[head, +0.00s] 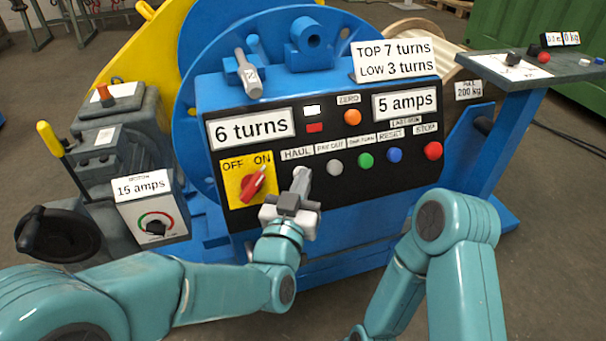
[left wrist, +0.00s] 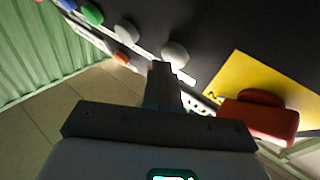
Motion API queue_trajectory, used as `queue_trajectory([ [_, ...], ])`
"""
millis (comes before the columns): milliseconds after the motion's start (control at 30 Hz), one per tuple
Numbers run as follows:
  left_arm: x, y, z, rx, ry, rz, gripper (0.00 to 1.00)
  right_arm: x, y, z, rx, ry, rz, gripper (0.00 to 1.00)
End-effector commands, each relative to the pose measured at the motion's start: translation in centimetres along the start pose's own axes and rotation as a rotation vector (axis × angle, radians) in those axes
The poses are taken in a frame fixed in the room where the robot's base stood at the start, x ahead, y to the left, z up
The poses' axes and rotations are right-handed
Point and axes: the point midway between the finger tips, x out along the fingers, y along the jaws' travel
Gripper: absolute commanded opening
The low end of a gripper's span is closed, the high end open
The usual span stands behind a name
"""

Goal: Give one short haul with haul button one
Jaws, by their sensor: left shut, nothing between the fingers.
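The black control panel (head: 322,205) has a button under the HAUL label (head: 297,154); the gripper mostly covers that button in the head view. In the left wrist view the pale round haul button (left wrist: 175,54) shows just beyond the fingertips. My left gripper (head: 301,178) is shut and empty, its fingertips at the haul button. I cannot tell whether they touch it. It also shows in the left wrist view (left wrist: 161,70). The turns display (head: 251,128) reads 6 turns, and the sign (head: 396,57) reads TOP 7, LOW 3. My right gripper is out of view.
A red switch (head: 253,184) on a yellow plate points toward ON, left of the haul button. To the right are the grey pay out button (head: 335,167), green (head: 365,160), blue (head: 394,155) and red stop (head: 433,150) buttons. The amps display (head: 404,103) reads 5.

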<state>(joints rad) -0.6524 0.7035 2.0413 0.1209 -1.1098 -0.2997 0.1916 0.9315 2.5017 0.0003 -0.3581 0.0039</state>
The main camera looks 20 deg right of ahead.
Motion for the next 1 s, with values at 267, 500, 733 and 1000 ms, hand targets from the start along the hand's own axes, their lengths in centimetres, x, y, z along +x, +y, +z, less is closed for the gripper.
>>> queue_trajectory([
  [267,0.0,-0.1,0.0,0.000,-0.001,-0.001,0.00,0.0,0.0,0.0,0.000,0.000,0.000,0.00],
  [500,0.0,-0.1,0.0,0.000,-0.001,-0.001,0.00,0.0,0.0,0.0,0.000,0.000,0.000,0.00],
  [733,-0.1,0.0,0.0,0.000,-0.001,-0.001,0.00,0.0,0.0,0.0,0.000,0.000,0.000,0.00],
  [1000,-1.0,0.7,-0.7,0.000,0.000,0.000,0.00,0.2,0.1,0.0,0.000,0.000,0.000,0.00],
])
